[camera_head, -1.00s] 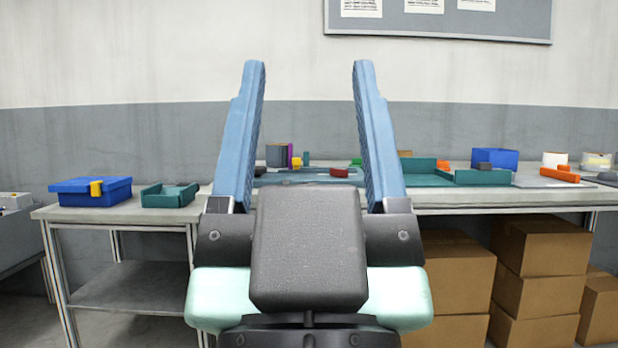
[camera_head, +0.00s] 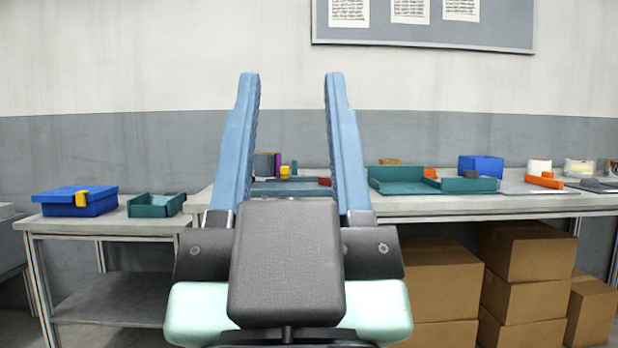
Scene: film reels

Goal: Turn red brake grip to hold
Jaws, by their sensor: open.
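My gripper (camera_head: 292,76) is in the middle foreground with its two blue fingers upright and apart, nothing between them. A small red piece (camera_head: 324,181), perhaps the brake grip, shows on the far bench just left of the right finger, which partly covers it. It is too small to tell how it is turned. Beyond the gap between the fingers, a teal base (camera_head: 285,186) bears a yellow piece (camera_head: 284,172), with a purple and grey block (camera_head: 268,165) beside it. My gripper is well short of all of them.
The long bench (camera_head: 450,205) carries a teal tray (camera_head: 400,186), a blue box (camera_head: 481,165) and an orange-red piece (camera_head: 545,180) at the right. A lower table at left holds a blue box (camera_head: 75,205) and a teal tray (camera_head: 155,206). Cardboard boxes (camera_head: 530,251) stand under the bench.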

